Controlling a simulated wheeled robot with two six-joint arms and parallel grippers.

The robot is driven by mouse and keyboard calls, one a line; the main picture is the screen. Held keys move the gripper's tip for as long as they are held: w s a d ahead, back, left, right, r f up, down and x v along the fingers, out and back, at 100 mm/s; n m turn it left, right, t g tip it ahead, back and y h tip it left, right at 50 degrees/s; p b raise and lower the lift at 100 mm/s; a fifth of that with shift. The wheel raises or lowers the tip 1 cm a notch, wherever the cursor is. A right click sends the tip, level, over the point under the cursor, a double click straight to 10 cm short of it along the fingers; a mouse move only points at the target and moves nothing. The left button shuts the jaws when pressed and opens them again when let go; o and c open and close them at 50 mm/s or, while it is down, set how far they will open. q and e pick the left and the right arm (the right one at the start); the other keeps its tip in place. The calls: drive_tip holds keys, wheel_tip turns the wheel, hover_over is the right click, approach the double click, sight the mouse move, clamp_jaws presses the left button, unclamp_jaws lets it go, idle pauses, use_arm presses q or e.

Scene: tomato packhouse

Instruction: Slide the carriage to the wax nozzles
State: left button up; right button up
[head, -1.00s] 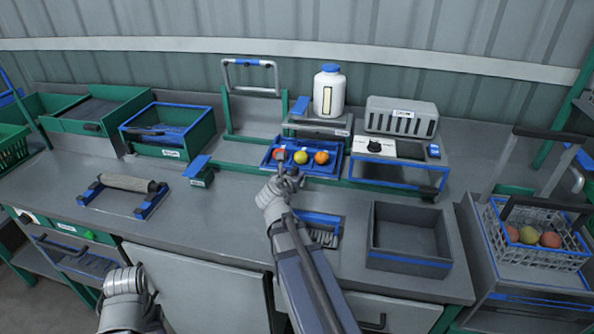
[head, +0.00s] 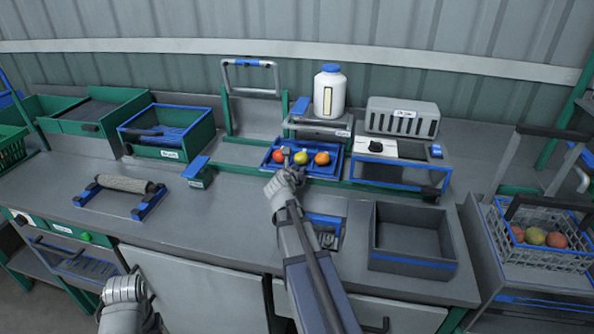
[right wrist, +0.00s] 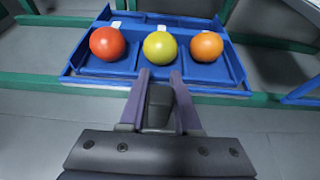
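The carriage (head: 337,170) is a blue tray on the green-edged track near the middle of the bench. It holds a red tomato (right wrist: 108,43), a yellow one (right wrist: 160,46) and an orange one (right wrist: 206,46) in separate compartments. My right gripper (right wrist: 161,84) is at the carriage's front edge. Its two fingers stand close against both sides of a dark grey block, which looks like the carriage's handle. A white bottle with a blue cap (head: 329,92) stands on a grey housing (head: 318,129) just behind the carriage. I cannot make out the nozzles. My left gripper's fingers are out of view.
A slotted grey unit (head: 402,118) and a blue-edged stand with a dial (head: 400,165) are right of the carriage. A grey bin (head: 412,265) is at front right. A roller (head: 125,184) lies at left. A wire basket (head: 545,255) holds fruit at far right.

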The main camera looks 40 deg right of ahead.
clamp_jaws()
idle(1.0)
